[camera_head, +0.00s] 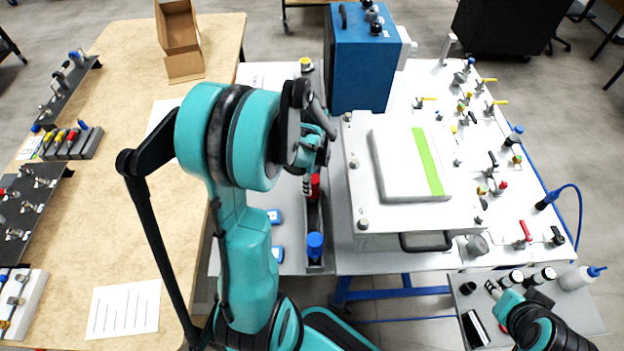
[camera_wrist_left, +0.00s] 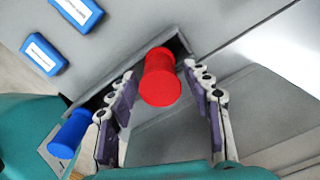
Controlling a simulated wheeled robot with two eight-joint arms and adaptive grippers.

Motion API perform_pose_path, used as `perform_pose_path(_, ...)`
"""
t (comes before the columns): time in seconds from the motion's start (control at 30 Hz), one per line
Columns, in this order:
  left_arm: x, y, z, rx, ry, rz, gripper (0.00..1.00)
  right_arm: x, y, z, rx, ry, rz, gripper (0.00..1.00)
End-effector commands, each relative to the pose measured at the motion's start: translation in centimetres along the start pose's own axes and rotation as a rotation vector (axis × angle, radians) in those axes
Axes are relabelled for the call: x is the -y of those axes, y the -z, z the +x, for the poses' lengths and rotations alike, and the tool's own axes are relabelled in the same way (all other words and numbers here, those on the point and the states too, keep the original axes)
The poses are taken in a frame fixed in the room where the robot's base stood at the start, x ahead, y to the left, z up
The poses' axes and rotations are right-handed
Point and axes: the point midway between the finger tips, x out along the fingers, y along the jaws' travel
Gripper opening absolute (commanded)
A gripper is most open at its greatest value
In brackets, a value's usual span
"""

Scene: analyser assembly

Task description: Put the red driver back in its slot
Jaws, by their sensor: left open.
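The red driver (camera_head: 314,187) stands with its handle up at a dark narrow rack (camera_head: 326,222) on the grey bench. Its red handle (camera_wrist_left: 160,80) is near the middle of the left wrist view; its lower end is hidden. My left gripper (camera_head: 320,176) is open above the rack, with one finger on each side of the red handle. I cannot tell whether the fingers touch it. A blue driver (camera_head: 315,246) stands at the near end of the rack, also in the left wrist view (camera_wrist_left: 70,134). My right gripper (camera_head: 494,287) is at the lower right, small and partly hidden.
A white-lidded case (camera_head: 350,222) stands close to the right of the rack, with a blue box (camera_head: 357,75) behind it. Two small blue labelled boxes (camera_head: 275,216) lie left of the rack. A wooden table (camera_head: 120,215) is on the left.

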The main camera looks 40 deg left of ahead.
Motion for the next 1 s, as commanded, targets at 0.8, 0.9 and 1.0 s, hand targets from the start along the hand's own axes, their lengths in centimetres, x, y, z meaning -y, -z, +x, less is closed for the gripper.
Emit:
perform_pose_path(0.8, -0.1, 0.0, -3.6, 0.0, 0.0, 0.0, 0.74, 0.0, 0.0, 0.0, 0.0, 0.0, 0.0, 0.4)
perform_pose_path(0.9, -0.1, 0.0, -5.9, 0.0, 0.0, 0.0, 0.74, 0.0, 0.0, 0.0, 0.0, 0.0, 0.0, 0.4)
perform_pose_path(1.0, 0.0, 0.0, -8.0, 0.0, 0.0, 0.0, 0.74, 0.0, 0.0, 0.0, 0.0, 0.0, 0.0, 0.4)
